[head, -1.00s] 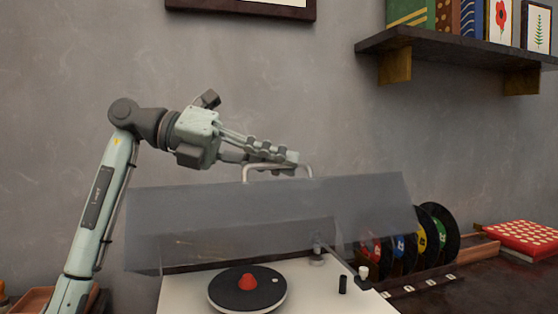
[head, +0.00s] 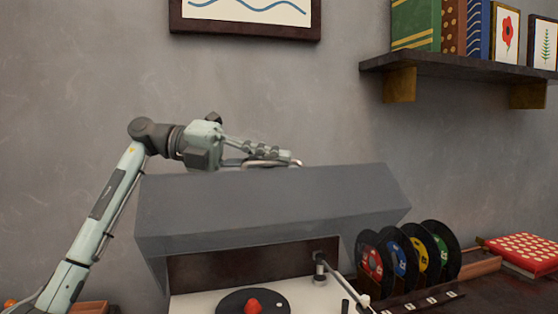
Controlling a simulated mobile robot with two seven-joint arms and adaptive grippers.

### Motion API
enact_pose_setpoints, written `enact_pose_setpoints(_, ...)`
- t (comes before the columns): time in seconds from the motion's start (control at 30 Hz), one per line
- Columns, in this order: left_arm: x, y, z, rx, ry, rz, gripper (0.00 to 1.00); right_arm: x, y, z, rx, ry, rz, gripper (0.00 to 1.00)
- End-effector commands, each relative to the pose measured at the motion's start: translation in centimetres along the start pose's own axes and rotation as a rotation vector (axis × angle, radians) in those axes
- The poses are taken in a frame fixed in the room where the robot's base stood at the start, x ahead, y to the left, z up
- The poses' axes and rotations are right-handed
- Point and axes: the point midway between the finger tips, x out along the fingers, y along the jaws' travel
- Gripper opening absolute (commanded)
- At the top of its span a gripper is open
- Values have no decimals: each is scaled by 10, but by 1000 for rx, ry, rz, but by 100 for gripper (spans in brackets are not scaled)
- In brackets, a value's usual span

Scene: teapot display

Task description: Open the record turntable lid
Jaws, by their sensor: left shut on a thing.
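The turntable's see-through grey lid (head: 270,210) is raised and tilted back above the turntable (head: 200,303), its front edge high. The dark platter (head: 232,302) with a red knob in its middle shows below it. The tonearm (head: 335,277) stands at the right of the platter. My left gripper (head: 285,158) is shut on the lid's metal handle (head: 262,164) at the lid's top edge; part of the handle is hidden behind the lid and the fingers. My right gripper is not in view.
A rack of several coloured-label records (head: 442,244) stands right of the turntable. A red patterned box (head: 525,252) lies farther right. A wall shelf (head: 460,65) with books is at upper right, and a framed picture (head: 245,30) hangs above. The wall above the lid is clear.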

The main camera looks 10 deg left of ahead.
Motion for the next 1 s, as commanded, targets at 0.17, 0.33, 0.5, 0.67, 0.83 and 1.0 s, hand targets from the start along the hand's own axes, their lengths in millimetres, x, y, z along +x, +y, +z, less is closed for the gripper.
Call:
enact_pose_setpoints(0.17, -12, -4, 27, -100, -7, -46, 0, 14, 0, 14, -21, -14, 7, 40)
enact_pose_setpoints(0.33, -20, -2, 48, -187, -6, -83, 0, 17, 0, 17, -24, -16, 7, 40)
enact_pose_setpoints(0.5, -26, 0, 61, -243, -4, -107, 0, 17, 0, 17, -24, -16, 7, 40)
enact_pose_setpoints(0.67, -28, 2, 67, -269, -4, -118, 0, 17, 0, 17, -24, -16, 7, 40)
enact_pose_setpoints(0.83, -28, 2, 68, -276, -3, -121, 0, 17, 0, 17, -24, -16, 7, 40)
enact_pose_setpoints(1.0, -28, 2, 68, -276, -2, -121, 0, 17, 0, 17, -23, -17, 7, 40)
